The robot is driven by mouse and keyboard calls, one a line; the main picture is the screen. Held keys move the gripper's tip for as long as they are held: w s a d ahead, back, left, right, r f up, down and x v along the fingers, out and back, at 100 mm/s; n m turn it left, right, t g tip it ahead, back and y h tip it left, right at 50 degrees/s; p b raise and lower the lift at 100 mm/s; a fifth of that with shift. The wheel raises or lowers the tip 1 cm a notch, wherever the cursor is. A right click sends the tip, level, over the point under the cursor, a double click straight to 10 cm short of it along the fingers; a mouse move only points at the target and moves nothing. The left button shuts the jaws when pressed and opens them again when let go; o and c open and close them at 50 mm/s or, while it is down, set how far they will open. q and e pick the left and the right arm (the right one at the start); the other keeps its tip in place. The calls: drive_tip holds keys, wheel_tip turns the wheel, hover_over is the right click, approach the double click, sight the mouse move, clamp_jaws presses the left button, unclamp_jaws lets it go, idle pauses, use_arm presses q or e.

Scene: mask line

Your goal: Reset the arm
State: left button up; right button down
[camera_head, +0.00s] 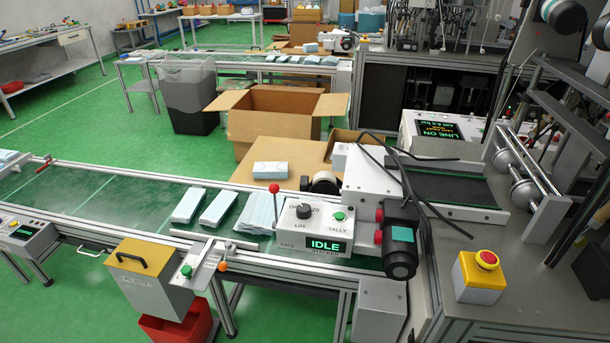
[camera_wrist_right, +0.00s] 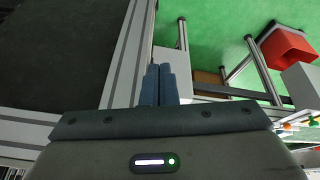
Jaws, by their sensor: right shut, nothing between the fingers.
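My right gripper (camera_wrist_right: 158,72) shows in the right wrist view with its two dark blue fingers together and nothing between them. It is over the edge of a pale metal frame rail (camera_wrist_right: 128,60), with a dark surface to the left and green floor to the right. Neither gripper shows in the head view, and my left gripper is in no view.
The conveyor (camera_head: 130,210) carries several pale blue mask stacks (camera_head: 190,205). The control box (camera_head: 318,225) reads IDLE. A yellow box (camera_head: 150,275), a red bin (camera_head: 180,328) and an emergency stop (camera_head: 480,275) stand near. The red bin also shows in the wrist view (camera_wrist_right: 287,52).

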drive_tip(key=s+d+f+g, duration=0.1)
drive_tip(key=s+d+f, duration=0.1)
drive_tip(key=f, duration=1.4)
drive_tip(key=s+d+f+g, duration=0.1)
drive_tip(key=d+f, duration=0.1)
drive_tip(key=f, duration=1.4)
drive_tip(key=s+f+g, duration=0.1)
drive_tip(key=s+f, duration=1.5)
drive_tip(key=f, duration=0.1)
drive_tip(key=shift+s+d+f, duration=0.15)
drive_tip(key=shift+d, duration=0.15)
